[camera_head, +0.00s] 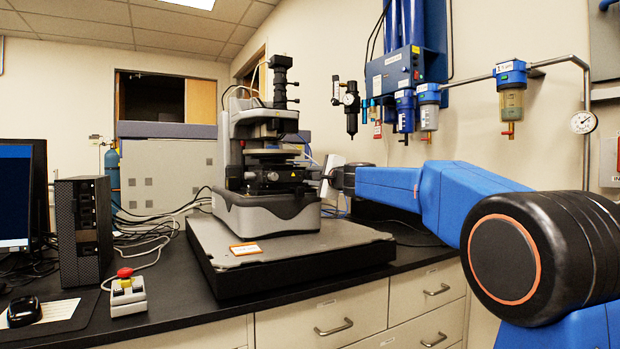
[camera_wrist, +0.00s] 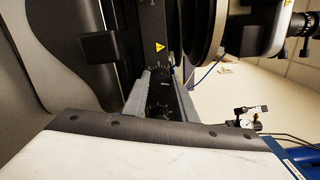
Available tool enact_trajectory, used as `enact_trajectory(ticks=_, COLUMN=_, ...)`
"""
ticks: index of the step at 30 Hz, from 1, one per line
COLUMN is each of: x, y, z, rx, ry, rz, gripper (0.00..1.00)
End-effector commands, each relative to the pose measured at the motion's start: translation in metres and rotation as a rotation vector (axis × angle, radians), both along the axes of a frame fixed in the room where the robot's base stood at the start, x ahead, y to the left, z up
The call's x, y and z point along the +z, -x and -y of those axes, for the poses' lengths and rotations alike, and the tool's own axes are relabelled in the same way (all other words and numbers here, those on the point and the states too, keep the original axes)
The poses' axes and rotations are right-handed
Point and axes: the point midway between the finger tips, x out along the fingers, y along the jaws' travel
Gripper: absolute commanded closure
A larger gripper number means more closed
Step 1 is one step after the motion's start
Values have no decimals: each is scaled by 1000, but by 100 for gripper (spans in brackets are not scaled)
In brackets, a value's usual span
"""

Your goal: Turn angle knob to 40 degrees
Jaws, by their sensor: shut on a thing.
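The stylus profiler (camera_head: 265,150) stands on the bench, with a round stage and a black stage block under its head. My gripper (camera_head: 324,178) reaches in from the right and is at the right side of the stage block. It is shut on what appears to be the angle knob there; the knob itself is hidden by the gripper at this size.
The profiler sits on a thick dark slab (camera_head: 300,275) with a grey top. A computer tower (camera_head: 83,230), a monitor (camera_head: 15,195) and a control box with a red button (camera_head: 127,290) stand to the left. Blue air filters (camera_head: 428,95) hang on the wall above my arm.

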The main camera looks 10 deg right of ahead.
Motion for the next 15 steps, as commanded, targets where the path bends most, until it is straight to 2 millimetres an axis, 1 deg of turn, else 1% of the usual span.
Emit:
enact_trajectory(ticks=7, x=0, y=0, z=0, rx=0, ry=-223, rz=-73, gripper=100)
enact_trajectory(ticks=10, x=0, y=0, z=0, rx=0, ry=-273, rz=-89, gripper=100)
enact_trajectory(ticks=15, x=0, y=0, z=0, rx=0, ry=-287, rz=-93, gripper=100)
